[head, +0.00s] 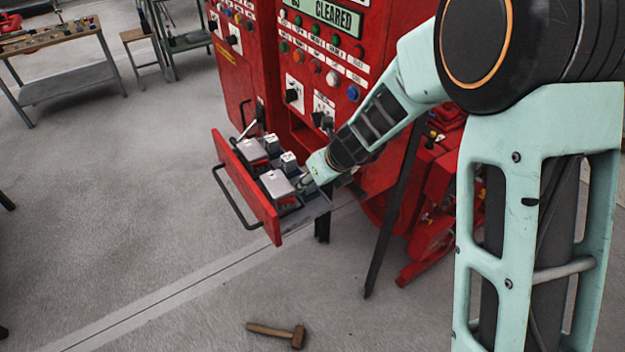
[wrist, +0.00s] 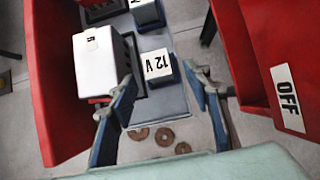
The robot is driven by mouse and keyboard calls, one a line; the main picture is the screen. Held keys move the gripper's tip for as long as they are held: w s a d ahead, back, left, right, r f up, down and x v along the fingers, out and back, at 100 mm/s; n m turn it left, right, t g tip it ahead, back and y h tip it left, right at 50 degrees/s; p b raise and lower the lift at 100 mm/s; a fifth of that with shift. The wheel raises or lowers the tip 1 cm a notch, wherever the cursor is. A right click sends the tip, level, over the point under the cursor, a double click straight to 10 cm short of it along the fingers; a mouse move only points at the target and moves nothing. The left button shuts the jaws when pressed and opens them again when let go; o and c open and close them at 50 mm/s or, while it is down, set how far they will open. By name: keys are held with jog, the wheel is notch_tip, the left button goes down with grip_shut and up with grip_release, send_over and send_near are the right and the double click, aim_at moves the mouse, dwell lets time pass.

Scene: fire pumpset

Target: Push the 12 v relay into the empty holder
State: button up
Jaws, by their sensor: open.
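The 12 V relay (wrist: 158,66) is a small white-topped block with "12 V" reading upside down in the wrist view. It sits in the pulled-out red drawer (head: 247,190), to the right of a larger white block (wrist: 100,65). My gripper (wrist: 160,82) is open, with one blue finger to the left of the relay and one to the right. Its fingertips appear near the relay's near side; I cannot tell whether they touch it. In the head view my gripper (head: 308,181) is low over the drawer's right part, and hides the relay there. I cannot clearly make out an empty holder.
Other white-topped blocks (head: 276,184) stand in the drawer. A red panel marked OFF (wrist: 288,97) is close on the right. The red cabinet (head: 312,70) rises behind. A mallet (head: 276,331) lies on open floor.

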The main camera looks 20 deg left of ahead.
jog(key=v, duration=1.1)
jog(key=shift+r, duration=0.25)
jog(key=shift+s, duration=0.2)
